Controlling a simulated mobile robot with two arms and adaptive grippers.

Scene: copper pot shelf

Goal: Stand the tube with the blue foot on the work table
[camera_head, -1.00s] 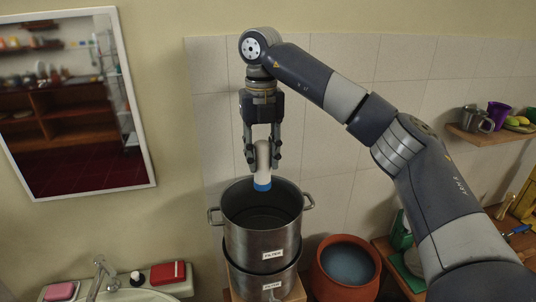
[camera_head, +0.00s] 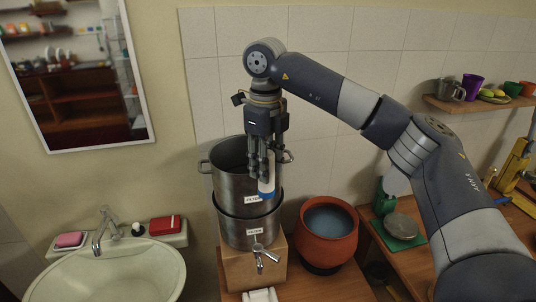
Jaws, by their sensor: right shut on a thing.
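The upper pot (camera_head: 228,183) and the lower pot (camera_head: 234,232) each bear a label. The fingers hide the tube's upper part. A wooden work surface (camera_head: 325,287) lies below and to the right; I cannot tell whether it is the work table. My left gripper is not in view.
The pots stand on a wooden block with a tap (camera_head: 261,257) at its front. A terracotta pot (camera_head: 326,238) with bluish contents stands right of them. A green scale (camera_head: 401,231) is further right. A sink (camera_head: 112,276) is at left, a wall shelf (camera_head: 476,105) at upper right.

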